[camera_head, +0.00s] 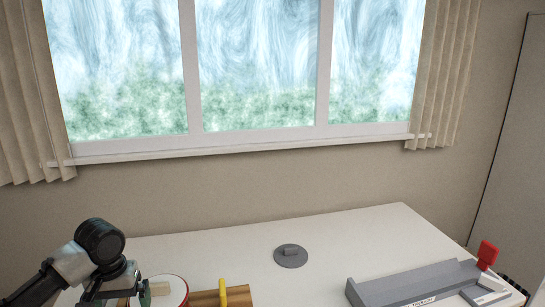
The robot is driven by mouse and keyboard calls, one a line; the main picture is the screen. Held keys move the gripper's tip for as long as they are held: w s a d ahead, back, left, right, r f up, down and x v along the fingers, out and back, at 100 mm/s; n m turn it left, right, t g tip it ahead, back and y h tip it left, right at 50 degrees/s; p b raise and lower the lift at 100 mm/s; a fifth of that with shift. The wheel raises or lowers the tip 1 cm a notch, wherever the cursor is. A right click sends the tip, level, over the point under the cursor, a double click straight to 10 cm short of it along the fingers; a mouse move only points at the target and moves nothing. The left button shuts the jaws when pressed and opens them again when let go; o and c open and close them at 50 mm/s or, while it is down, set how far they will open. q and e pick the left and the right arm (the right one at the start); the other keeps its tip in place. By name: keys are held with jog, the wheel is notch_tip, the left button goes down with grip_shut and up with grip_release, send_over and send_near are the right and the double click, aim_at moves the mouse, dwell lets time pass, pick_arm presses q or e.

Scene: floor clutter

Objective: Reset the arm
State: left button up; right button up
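My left arm comes in from the left, low in the head view. Its dark gripper (118,287) is over the near left part of the white table (200,250). The fingertips are partly cut off by the bottom edge, so I cannot tell whether it is open or shut. A small pale block (160,289) shows just right of it; whether they touch is unclear. My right arm and gripper are not in view.
A red-rimmed white round dish (178,285) and a brown wooden piece (205,299) with a yellow upright part (223,291) stand near the gripper. A grey lid-like disc (291,257) lies mid-table. A grey long fixture (415,285) and a red piece (487,253) are at right. The back of the table is clear.

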pick_arm(q)
jog(key=s+d+f+m+t+h, duration=0.2)
jog(key=s+d+f+m, duration=0.3)
jog(key=s+d+f, duration=0.75)
jog(key=s+f+t+y, duration=0.2)
jog(key=s, duration=1.2)
notch_tip(320, 180, down, 27)
jog(key=s+a+g, duration=0.1)
jog(key=s+g, duration=0.1)
jog(key=s+a+f+g, duration=0.1)
jog(key=s+a+f, duration=0.2)
jog(key=s+f, duration=1.1)
jog(key=shift+s+f, duration=0.4)
jog(key=shift+s, duration=0.4)
